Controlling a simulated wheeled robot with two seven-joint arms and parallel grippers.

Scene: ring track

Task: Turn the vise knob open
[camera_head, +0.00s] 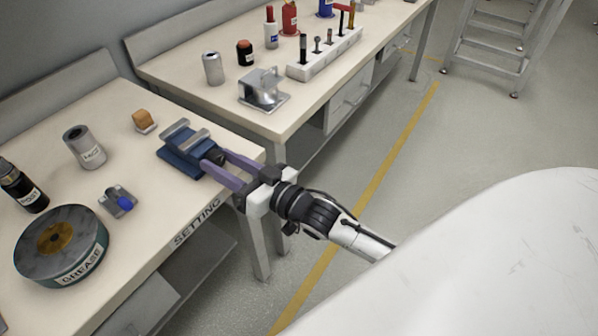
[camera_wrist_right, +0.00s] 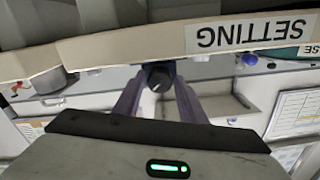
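The blue vise (camera_head: 186,150) with grey metal jaws sits at the right edge of the near workbench. Its dark knob (camera_head: 214,156) faces my right gripper (camera_head: 231,167), whose purple fingers reach toward it, one on each side. In the right wrist view the knob (camera_wrist_right: 159,78) shows round and dark between the fingertips of the right gripper (camera_wrist_right: 158,88). The fingers are spread, with the knob between their tips; I cannot tell whether they touch it. The vise body is mostly hidden behind the knob there. My left gripper is not in view.
The near workbench (camera_head: 150,220) also holds a grease tin (camera_head: 62,245), a grey can (camera_head: 84,147), a dark bottle (camera_head: 22,186) and a small orange block (camera_head: 143,119). A second workbench (camera_head: 330,85) with a tool rack (camera_head: 325,54) stands behind. Open floor lies to the right.

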